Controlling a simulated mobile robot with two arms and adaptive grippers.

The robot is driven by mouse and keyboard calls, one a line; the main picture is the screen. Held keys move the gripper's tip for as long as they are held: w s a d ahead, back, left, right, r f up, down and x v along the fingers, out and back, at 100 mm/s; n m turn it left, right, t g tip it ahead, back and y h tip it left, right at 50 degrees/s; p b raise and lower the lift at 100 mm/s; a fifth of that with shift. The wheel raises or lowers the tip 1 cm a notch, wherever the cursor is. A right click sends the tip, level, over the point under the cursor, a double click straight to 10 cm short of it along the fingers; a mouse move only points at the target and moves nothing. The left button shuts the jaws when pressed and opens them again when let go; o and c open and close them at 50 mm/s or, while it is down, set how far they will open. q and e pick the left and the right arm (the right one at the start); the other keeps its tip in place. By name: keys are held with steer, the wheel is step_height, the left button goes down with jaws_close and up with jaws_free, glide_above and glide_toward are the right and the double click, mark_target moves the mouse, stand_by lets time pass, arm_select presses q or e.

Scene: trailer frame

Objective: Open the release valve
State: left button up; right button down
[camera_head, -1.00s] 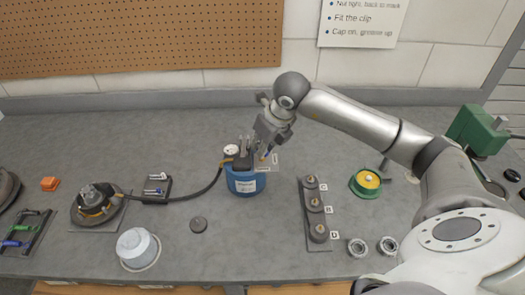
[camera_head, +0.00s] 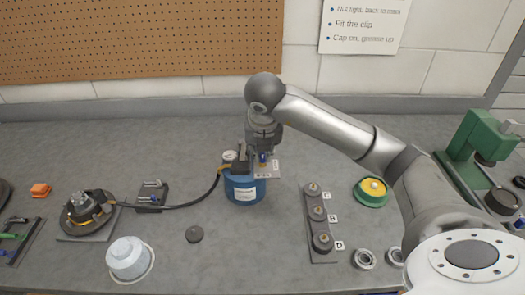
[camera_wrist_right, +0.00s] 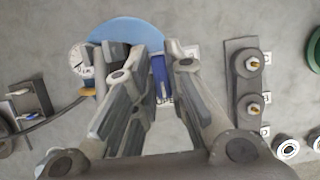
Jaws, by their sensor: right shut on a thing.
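A blue tank (camera_head: 244,192) stands on the bench near the middle, with a dark valve block (camera_head: 241,167) and a round white gauge (camera_head: 229,156) on top. A small blue lever (camera_head: 263,157) shows at the block's right side, beside a grey label plate (camera_head: 267,171). My right gripper (camera_head: 262,150) points down over the lever. In the right wrist view the blue lever (camera_wrist_right: 159,76) lies between the fingers of the gripper (camera_wrist_right: 158,65), which are shut on it. The fingers hide part of the valve block. My left gripper is not in view.
A black hose (camera_head: 190,204) runs left from the tank to a hub (camera_head: 88,212). A post rack (camera_head: 318,220) stands to the right, with a green-and-yellow reel (camera_head: 371,191) beyond it. The bench behind the tank is clear.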

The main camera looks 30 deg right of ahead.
mark_target(262, 159)
steer(key=shift+r, duration=0.1)
stand_by(0.3)
steer(key=c, duration=1.5)
jaws_free()
steer(key=shift+o, duration=0.2)
steer(key=v, duration=0.5)
steer(key=shift+r, duration=0.15)
steer(key=v, duration=0.6)
steer(key=shift+s+r, duration=0.15)
steer(key=shift+r, duration=0.1)
steer(key=shift+a, duration=0.1)
